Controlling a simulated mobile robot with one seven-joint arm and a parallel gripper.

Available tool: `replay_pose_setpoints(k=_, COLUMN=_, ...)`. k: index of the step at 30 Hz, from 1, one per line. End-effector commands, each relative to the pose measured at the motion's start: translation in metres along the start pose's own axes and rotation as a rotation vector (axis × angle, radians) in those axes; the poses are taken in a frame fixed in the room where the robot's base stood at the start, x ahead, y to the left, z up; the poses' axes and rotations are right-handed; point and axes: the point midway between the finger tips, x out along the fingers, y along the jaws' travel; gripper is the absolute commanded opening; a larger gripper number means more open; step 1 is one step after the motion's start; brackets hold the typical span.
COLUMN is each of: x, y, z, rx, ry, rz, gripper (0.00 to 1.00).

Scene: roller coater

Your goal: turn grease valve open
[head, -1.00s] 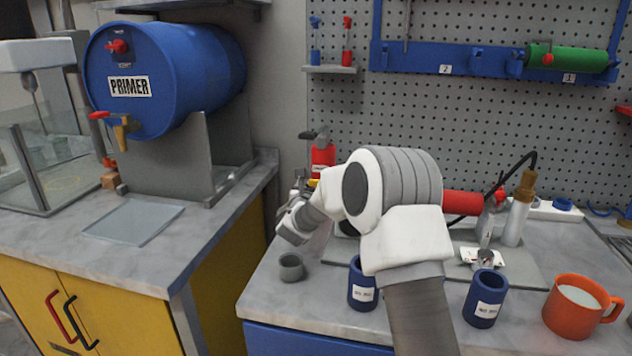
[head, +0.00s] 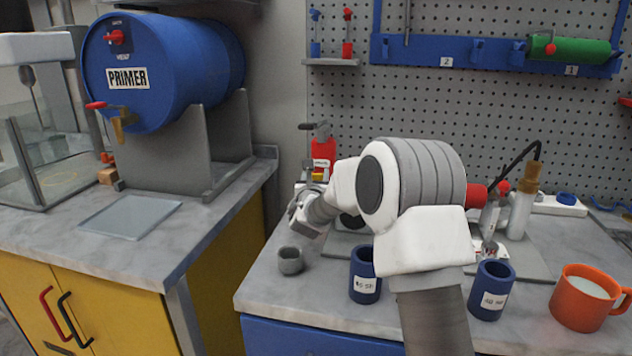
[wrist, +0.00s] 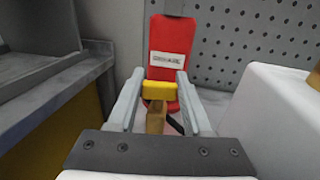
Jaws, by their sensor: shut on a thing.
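The red grease container (head: 323,152) stands at the back of the right bench against the pegboard. Its label shows in the wrist view, on the red body (wrist: 170,70). A yellow valve handle (wrist: 160,89) sits in front of the red body, with a brass spout (wrist: 155,117) below it. My gripper (wrist: 158,84) has one finger on each side of the yellow handle and is shut on it. In the head view my gripper (head: 303,192) is at the container's front, and my wrist partly hides the valve.
A small grey cup (head: 290,262) stands near the bench's left edge, below my gripper. Two blue cups (head: 364,275) and an orange mug (head: 585,298) line the front. A blue primer drum (head: 160,70) lies on a stand to the left. A gap separates the benches.

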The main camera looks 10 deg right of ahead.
Motion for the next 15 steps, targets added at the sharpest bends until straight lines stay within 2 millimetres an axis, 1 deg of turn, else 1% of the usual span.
replay_pose_setpoints(k=8, x=-0.0002, y=0.0002, z=0.0012, rx=-0.002, ry=0.000, rz=0.003, gripper=0.00)
replay_pose_setpoints(k=9, x=-0.0002, y=0.0002, z=0.0011, rx=-0.002, ry=0.000, rz=0.003, gripper=0.52)
replay_pose_setpoints(k=11, x=-0.0002, y=0.0002, z=0.0011, rx=-0.002, ry=0.000, rz=0.003, gripper=0.63)
replay_pose_setpoints(k=12, x=-0.0002, y=0.0002, z=0.0010, rx=-0.001, ry=0.000, rz=0.003, gripper=0.70)
replay_pose_setpoints(k=14, x=-0.0002, y=0.0002, z=0.0008, rx=-0.001, ry=0.000, rz=0.003, gripper=0.80)
replay_pose_setpoints(k=15, x=-0.0003, y=0.0001, z=0.0008, rx=-0.001, ry=0.000, rz=0.003, gripper=0.80)
